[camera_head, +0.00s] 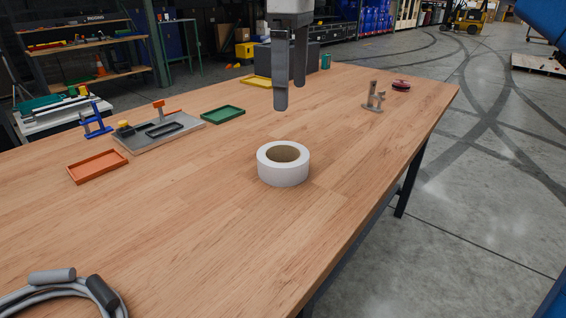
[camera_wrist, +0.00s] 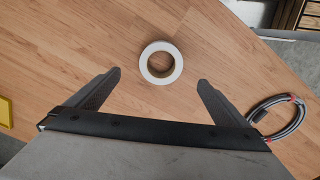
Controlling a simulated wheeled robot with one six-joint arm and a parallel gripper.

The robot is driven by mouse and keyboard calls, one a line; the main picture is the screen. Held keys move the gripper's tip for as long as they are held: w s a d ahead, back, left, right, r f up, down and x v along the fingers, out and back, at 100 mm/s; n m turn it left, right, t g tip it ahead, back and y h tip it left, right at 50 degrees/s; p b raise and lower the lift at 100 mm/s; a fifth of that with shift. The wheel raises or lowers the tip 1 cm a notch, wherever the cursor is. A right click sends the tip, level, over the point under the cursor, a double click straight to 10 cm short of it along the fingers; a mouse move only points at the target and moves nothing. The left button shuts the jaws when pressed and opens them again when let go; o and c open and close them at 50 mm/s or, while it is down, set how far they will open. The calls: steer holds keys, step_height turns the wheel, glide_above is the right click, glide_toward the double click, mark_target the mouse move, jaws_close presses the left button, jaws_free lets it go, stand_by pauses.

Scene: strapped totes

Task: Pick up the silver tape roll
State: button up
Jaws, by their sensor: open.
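A white or silver tape roll (camera_head: 283,173) lies flat on the wooden table (camera_head: 190,220), its hole facing up, near the table's right edge in the head view. It also shows in the wrist view (camera_wrist: 147,70), ahead of the fingertips and roughly centred between them. My gripper (camera_head: 290,95) points down above the table, behind the roll in the head view. In the wrist view my gripper (camera_wrist: 160,78) has its two dark fingers wide apart with nothing between them. No part of the roll is hidden by the fingers.
A coiled grey cable (camera_head: 75,292) lies at the front left. An orange tray (camera_head: 97,166), a grey fixture board (camera_head: 160,135), a green tray (camera_head: 222,114) and a yellow tray (camera_head: 256,81) stand to the left and back. A grey clamp (camera_head: 374,97) stands at the right. The table around the roll is clear.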

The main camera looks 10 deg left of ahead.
steer(key=a, duration=0.1)
glide_toward(283, 156)
steer(key=shift+n, duration=0.3)
steer(key=s+f, duration=0.1)
steer(key=f, duration=0.1)
steer(key=s+f, duration=0.1)
steer(key=f, duration=0.2)
steer(key=s+f, duration=0.1)
steer(key=f, duration=0.1)
steer(key=shift+s+d+f, duration=0.3)
steer(key=shift+f, duration=0.1)
steer(key=c, duration=1.1)
steer(key=shift+r, duration=0.15)
